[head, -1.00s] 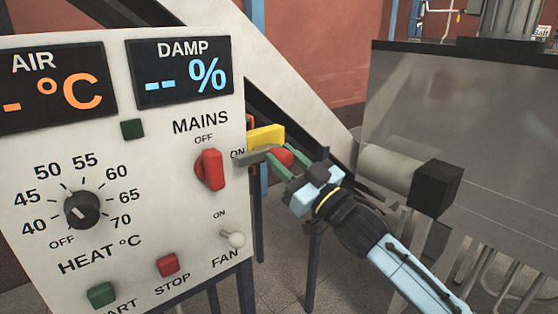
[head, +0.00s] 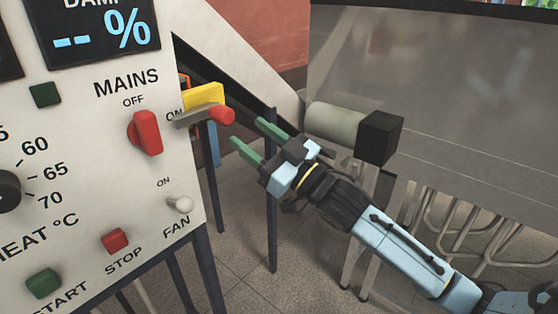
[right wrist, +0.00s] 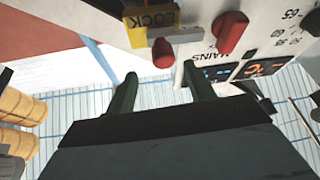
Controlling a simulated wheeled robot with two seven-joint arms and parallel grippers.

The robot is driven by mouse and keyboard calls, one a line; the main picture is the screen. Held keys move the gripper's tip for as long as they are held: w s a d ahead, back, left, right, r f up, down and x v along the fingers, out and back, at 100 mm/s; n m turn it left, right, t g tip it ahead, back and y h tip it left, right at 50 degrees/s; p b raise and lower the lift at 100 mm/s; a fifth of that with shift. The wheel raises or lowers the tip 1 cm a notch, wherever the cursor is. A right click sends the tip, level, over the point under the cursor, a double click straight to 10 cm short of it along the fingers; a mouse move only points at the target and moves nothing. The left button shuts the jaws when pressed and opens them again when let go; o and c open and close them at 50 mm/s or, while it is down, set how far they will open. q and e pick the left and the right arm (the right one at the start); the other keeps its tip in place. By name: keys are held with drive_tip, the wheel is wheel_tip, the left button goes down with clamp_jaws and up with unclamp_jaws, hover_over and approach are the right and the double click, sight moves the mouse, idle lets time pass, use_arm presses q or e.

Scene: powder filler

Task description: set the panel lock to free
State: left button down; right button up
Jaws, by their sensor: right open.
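The panel lock sticks out from the right edge of the white control panel. It has a yellow plate (head: 207,96), which reads LOCK in the right wrist view (right wrist: 152,20), and a grey lever (head: 193,117) ending in a red knob (head: 222,115). The lever lies roughly level, its knob pointing right. My right gripper (head: 248,132) is open and empty, just right of and below the knob, not touching it. In the right wrist view the knob (right wrist: 163,54) shows beyond and between the green fingertips (right wrist: 160,72). My left gripper is not in view.
The panel carries a red mains switch (head: 146,133), a fan toggle (head: 180,204), a red stop button (head: 115,240) and a green start button (head: 43,283). A grey cylinder with a black end block (head: 381,137) juts out behind my right gripper. Open floor lies below.

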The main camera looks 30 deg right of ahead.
drive_tip(key=b+v, duration=0.1)
drive_tip(key=v, duration=0.5)
drive_tip(key=shift+d+f, duration=0.1)
idle(0.4)
